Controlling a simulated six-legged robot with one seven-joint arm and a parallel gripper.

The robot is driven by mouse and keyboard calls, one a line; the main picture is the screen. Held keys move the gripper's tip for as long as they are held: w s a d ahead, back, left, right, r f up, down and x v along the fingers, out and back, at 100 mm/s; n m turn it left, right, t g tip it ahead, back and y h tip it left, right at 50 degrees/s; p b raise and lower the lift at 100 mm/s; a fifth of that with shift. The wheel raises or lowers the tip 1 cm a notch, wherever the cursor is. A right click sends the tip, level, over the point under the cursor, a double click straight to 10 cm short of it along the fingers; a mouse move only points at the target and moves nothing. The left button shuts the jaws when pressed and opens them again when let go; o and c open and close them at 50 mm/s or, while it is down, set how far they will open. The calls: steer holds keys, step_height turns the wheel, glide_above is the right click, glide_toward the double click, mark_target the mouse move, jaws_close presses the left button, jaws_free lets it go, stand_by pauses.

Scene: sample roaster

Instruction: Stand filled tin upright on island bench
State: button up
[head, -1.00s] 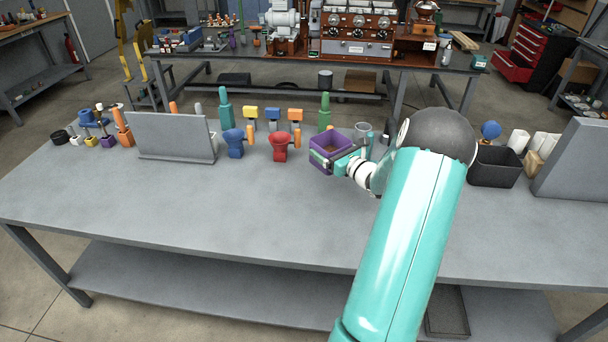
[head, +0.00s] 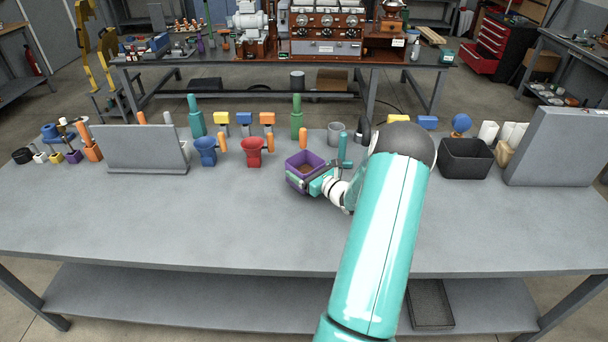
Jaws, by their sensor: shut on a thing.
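The tin is a purple, square, open-topped box (head: 303,160) with brown contents showing inside. It is in the right-of-middle part of the head view, over the grey island bench (head: 190,225). My gripper (head: 308,183) is shut on the tin's near side. The tin looks about upright, its opening facing up. I cannot tell whether its base touches the bench top. My arm hides part of the bench to the right of the tin.
Blue (head: 206,150) and red (head: 253,151) cups stand left of the tin. A grey cup (head: 336,133) stands behind it. A black bin (head: 465,158) and grey panel (head: 560,148) stand right; another panel (head: 146,149) stands left. The bench's front middle is clear.

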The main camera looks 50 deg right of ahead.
steer(key=shift+f, duration=1.15)
steer(key=shift+f, duration=0.15)
steer(key=o, duration=0.8)
steer(key=shift+c, duration=0.2)
steer(key=shift+s, duration=0.15)
steer(key=s, duration=0.4)
steer(key=s+a, duration=0.1)
steer(key=s, duration=0.6)
steer(key=shift+s+a, duration=0.15)
steer(key=shift+s, duration=0.15)
